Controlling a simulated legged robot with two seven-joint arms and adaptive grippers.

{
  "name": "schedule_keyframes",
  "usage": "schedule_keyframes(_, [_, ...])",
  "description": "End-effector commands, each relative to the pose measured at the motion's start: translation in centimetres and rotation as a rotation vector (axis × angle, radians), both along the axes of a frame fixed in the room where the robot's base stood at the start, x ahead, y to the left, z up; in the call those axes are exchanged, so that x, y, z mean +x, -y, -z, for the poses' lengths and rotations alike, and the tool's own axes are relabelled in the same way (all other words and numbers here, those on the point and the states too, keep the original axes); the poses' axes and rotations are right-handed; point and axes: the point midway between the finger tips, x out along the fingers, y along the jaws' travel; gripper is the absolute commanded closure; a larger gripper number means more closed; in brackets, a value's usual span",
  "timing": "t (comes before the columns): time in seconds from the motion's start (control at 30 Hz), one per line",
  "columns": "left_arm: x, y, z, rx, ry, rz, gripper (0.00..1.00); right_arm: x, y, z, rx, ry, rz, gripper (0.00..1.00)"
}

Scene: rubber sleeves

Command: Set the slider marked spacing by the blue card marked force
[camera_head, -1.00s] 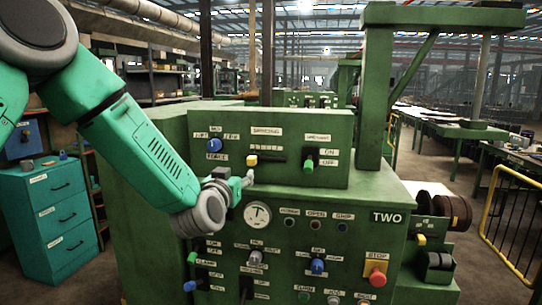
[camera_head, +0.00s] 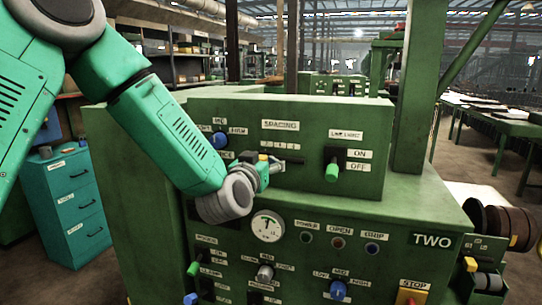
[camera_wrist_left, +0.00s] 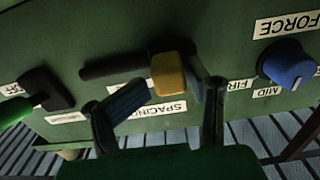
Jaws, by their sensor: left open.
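The slider marked SPACING has a yellow knob (camera_wrist_left: 168,75) at one end of a dark slot (camera_wrist_left: 115,66); its label (camera_head: 281,125) sits above the slot in the head view. My left gripper (camera_head: 268,168) is at the slider. In the left wrist view, my open left gripper (camera_wrist_left: 155,92) has its fingers on either side of the knob; I cannot tell whether either touches it. A blue dial (camera_wrist_left: 288,63) beside the slider has a label FORCE (camera_wrist_left: 288,25) near it. I cannot make out a blue card marked force. My right gripper is out of view.
A green-handled switch (camera_head: 333,168) marked ON and OFF is right of the slider. A gauge (camera_head: 267,226) and several knobs and lamps are on the panel below. A teal drawer cabinet (camera_head: 82,205) stands at left.

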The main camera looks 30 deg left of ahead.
Motion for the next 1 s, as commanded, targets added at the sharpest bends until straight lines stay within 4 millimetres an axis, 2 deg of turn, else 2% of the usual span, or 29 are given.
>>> schedule_keyframes(0.27, [-0.3, -0.7, 0.3, -0.008, -0.003, 0.0, 0.57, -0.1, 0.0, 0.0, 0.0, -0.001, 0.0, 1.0])
schedule_keyframes(0.3, [-0.3, -0.8, 0.4, -0.008, -0.003, 0.0, 0.64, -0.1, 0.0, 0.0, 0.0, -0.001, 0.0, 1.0])
schedule_keyframes(0.37, [-0.3, -0.8, 0.4, -0.008, -0.004, 0.0, 0.85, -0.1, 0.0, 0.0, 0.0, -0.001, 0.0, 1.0])
schedule_keyframes(0.4, [-0.2, -0.8, 0.4, -0.007, -0.004, -0.001, 0.99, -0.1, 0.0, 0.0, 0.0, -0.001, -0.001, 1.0])
schedule_keyframes(0.77, [0.1, -0.5, 0.6, -0.006, -0.008, -0.002, 1.0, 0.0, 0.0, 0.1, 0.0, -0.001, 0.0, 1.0])
schedule_keyframes(0.87, [0.5, 1.0, 0.6, -0.003, -0.009, 0.002, 1.0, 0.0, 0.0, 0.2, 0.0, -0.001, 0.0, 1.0])
schedule_keyframes(1.0, [1.2, 4.1, 0.7, -0.003, -0.01, 0.005, 1.0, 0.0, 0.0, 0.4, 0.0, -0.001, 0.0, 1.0])
